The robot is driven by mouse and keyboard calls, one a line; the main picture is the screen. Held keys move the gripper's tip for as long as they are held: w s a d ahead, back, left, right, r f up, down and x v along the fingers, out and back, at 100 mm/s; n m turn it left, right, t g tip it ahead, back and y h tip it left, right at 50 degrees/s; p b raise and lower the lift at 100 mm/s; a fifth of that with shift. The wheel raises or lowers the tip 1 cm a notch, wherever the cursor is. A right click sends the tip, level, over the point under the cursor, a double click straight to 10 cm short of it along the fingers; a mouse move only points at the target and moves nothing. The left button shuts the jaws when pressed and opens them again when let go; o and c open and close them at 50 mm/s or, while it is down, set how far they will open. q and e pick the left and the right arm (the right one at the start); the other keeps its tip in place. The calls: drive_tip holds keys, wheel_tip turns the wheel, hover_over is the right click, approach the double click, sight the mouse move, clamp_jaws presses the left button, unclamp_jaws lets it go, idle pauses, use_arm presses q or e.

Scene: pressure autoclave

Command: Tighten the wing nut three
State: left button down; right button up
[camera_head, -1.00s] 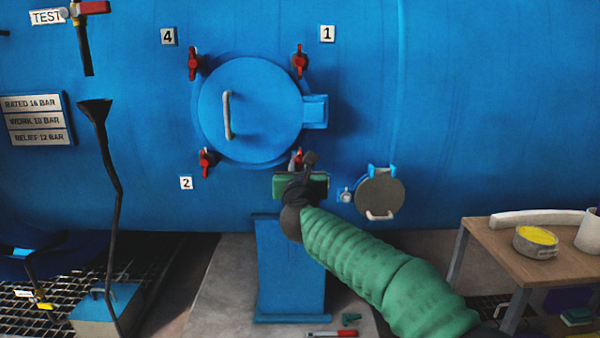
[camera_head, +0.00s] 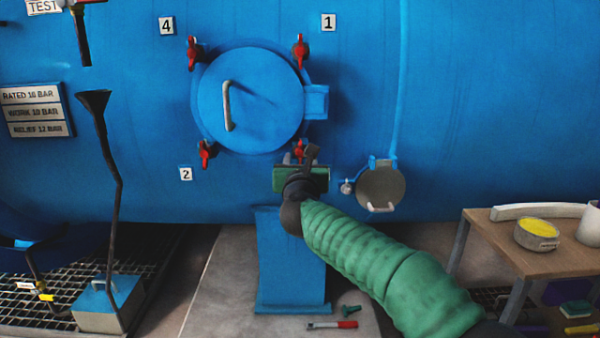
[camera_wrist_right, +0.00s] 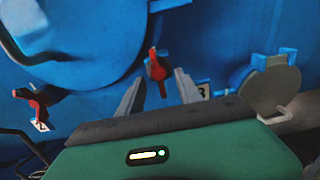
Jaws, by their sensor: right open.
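The round blue door (camera_head: 265,90) is shut, with red wing nuts around its rim. The third wing nut (camera_head: 300,148) is at the door's lower right, partly hidden behind my right gripper. In the right wrist view, this red wing nut (camera_wrist_right: 157,68) stands roughly upright between the two grey fingers of my right gripper (camera_wrist_right: 158,76). The fingers are open, with gaps on both sides of the nut. Its number plate (camera_wrist_right: 204,90) is partly hidden behind the right finger. My left gripper is not in view.
Other red wing nuts sit by plates 1 (camera_head: 300,51), 2 (camera_head: 206,154) and 4 (camera_head: 194,52). A small round grey hatch (camera_head: 381,185) is right of my gripper. A blue pedestal (camera_head: 290,265) stands below. A wooden table (camera_head: 490,228) is at right.

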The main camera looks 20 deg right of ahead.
drive_tip(key=p+v, duration=0.1)
drive_tip(key=v, duration=1.5)
